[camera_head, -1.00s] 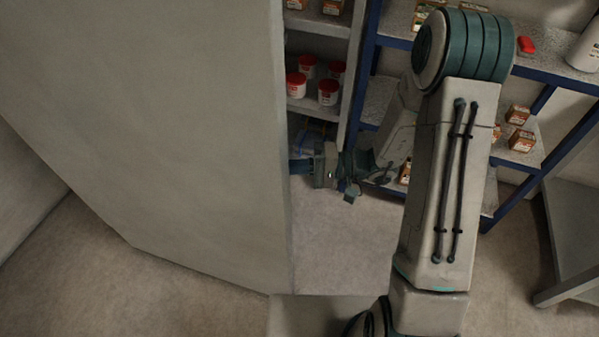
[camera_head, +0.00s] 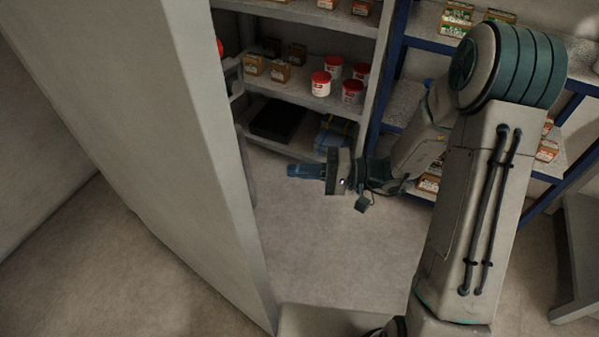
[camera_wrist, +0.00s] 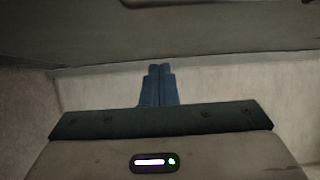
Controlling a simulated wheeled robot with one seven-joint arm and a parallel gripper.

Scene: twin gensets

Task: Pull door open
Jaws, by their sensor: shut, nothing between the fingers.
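The door (camera_head: 150,130) is a large grey panel across the left of the head view, standing ajar with its free edge toward the right. A grey handle-like part (camera_head: 233,78) shows just past that edge. My gripper (camera_head: 290,170) is right of the door edge, over the floor in the opening, pointing left. Its blue fingers are together and empty. In the wrist view the closed fingers (camera_wrist: 158,84) point at a dark grey surface (camera_wrist: 160,30) across the top, probably the door. I cannot tell whether they touch it.
Behind the door a grey shelf unit (camera_head: 375,85) holds red-lidded tubs (camera_head: 320,84), small boxes and a black case (camera_head: 278,120). A blue-framed rack (camera_head: 420,45) stands to the right. A grey block (camera_head: 325,322) is at the bottom. Floor between door and rack is clear.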

